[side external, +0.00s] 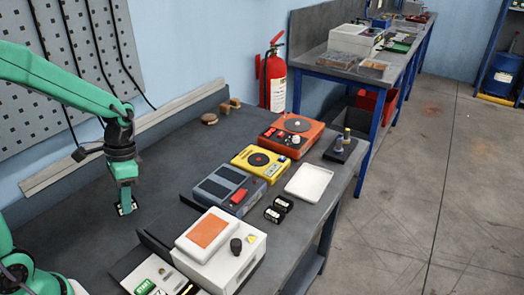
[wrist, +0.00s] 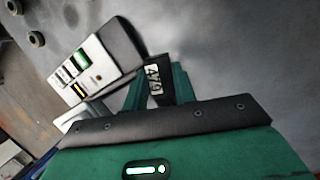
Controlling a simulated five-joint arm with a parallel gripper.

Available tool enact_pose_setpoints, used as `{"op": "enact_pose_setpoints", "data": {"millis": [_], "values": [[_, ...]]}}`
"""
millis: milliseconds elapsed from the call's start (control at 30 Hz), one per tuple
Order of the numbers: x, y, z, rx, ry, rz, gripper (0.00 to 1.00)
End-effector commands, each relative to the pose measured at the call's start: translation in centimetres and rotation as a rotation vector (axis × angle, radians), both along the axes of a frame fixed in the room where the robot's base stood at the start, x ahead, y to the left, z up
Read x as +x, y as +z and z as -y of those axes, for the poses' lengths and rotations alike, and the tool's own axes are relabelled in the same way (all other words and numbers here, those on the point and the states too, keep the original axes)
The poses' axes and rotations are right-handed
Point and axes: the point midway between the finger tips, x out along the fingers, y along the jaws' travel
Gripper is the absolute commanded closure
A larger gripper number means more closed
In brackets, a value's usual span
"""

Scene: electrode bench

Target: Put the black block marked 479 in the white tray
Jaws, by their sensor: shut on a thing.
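My gripper (side external: 126,194) is shut on the black block marked 479 (side external: 126,208), at the left of the dark bench in the side external view. I cannot tell whether the block touches the bench top. The white tray (side external: 309,182) lies flat and empty near the bench's right edge, well to the right of my gripper.
A grey device (side external: 229,190), a yellow device (side external: 260,164) and a white box with an orange top (side external: 218,250) stand nearby. A white holder with coloured pieces (side external: 158,276) is at the front.

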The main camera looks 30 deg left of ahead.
Motion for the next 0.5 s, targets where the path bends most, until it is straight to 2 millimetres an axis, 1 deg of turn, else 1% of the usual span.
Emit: {"op": "enact_pose_setpoints", "data": {"millis": [167, 267, 367, 500], "values": [[0.2, 0.1, 0.0, 0.001, 0.0, 0.0, 1.0], [0.8, 0.4, 0.0, 0.002, 0.001, 0.002, 1.0], [1.6, 1.0, 0.0, 0.003, 0.001, 0.001, 1.0], [3.5, 2.2, 0.0, 0.007, 0.002, 0.003, 1.0]]}}
